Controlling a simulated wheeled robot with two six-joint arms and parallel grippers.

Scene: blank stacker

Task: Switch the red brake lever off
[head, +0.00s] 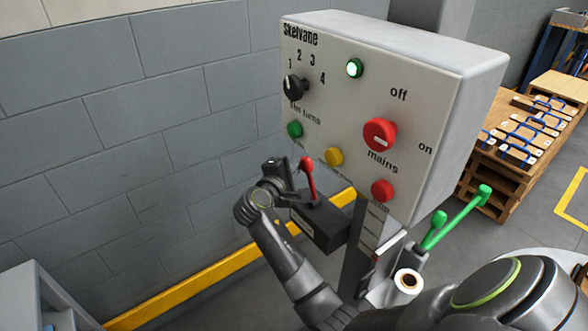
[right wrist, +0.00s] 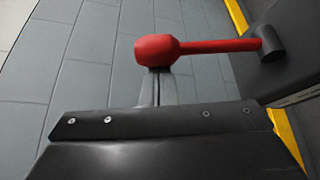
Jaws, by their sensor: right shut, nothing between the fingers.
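The red brake lever (head: 310,180) stands nearly upright on a black box (head: 322,228) below the control panel. Its knob leans slightly left in the head view. In the right wrist view the red lever (right wrist: 215,46) runs from its thick knob at the middle to a dark pivot at the right. My right gripper (head: 291,172) is at the left side of the lever's knob. Its shut fingers (right wrist: 157,86) hold nothing and end right at the knob; I cannot tell whether they touch it. My left gripper is not in view.
The control panel (head: 340,115) carries a black dial, a red mains knob (head: 380,134), several coloured buttons and a lit green lamp. A grey block wall (head: 150,130) is at the left. A wooden pallet stack (head: 490,180) stands further right.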

